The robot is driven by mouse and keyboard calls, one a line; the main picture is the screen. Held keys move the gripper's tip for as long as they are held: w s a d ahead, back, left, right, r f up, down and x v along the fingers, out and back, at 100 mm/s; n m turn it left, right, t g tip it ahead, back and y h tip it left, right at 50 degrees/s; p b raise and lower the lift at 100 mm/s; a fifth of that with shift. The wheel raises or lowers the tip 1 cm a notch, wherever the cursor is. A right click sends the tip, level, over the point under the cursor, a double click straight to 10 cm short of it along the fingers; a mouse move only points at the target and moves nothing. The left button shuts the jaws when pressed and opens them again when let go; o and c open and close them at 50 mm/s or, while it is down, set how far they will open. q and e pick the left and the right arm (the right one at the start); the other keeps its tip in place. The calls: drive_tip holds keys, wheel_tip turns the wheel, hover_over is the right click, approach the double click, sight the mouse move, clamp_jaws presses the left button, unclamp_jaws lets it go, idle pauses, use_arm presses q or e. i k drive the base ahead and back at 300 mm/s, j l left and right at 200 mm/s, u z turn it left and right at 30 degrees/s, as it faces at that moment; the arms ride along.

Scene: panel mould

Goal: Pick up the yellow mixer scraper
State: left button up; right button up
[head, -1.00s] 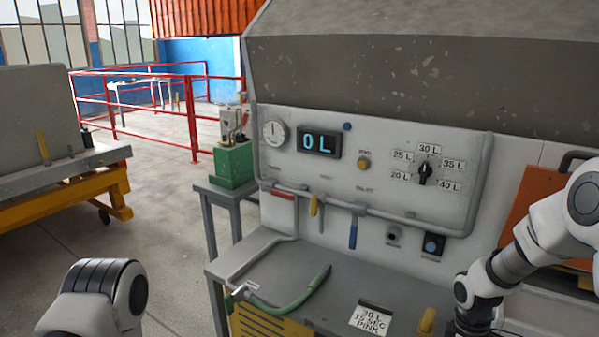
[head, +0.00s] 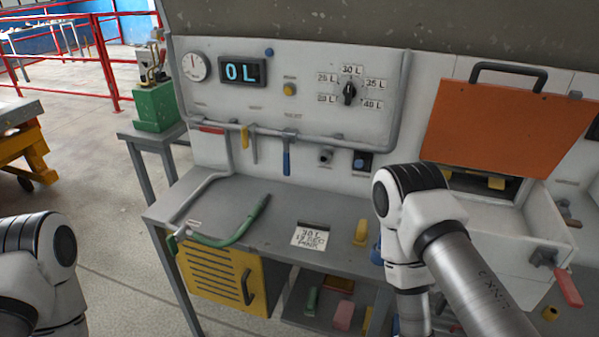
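A narrow tool with a yellow handle (head: 245,138) hangs upright from the grey rail under the control panel in the head view, and it looks like the scraper. A second yellow piece (head: 361,233) stands on the grey bench beside a card; its exact kind is hard to tell. My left arm shows at the lower left, clear of the bench, with its gripper out of the picture. My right arm reaches in front of the bench's right part and its gripper is not visible. Nothing is seen held.
A blue-handled tool (head: 287,157) hangs right of the yellow one. A green hose (head: 232,232) and a printed card (head: 310,237) lie on the bench (head: 285,205). An orange flap (head: 508,120) stands open at right. A green box (head: 155,107) sits at left.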

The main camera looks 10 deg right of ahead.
sight(361, 237)
drive_tip(key=k+l+u, duration=0.1)
drive_tip(key=l+u, duration=0.2)
drive_tip(key=l, duration=0.2)
drive_tip(key=k+l+u, duration=0.15)
drive_tip(key=l+u, duration=0.15)
drive_tip(key=l, duration=0.15)
drive_tip(key=k+l+u, duration=0.6)
drive_tip(key=l, duration=0.2)
drive_tip(key=i+l, duration=0.05)
drive_tip(key=i, duration=0.05)
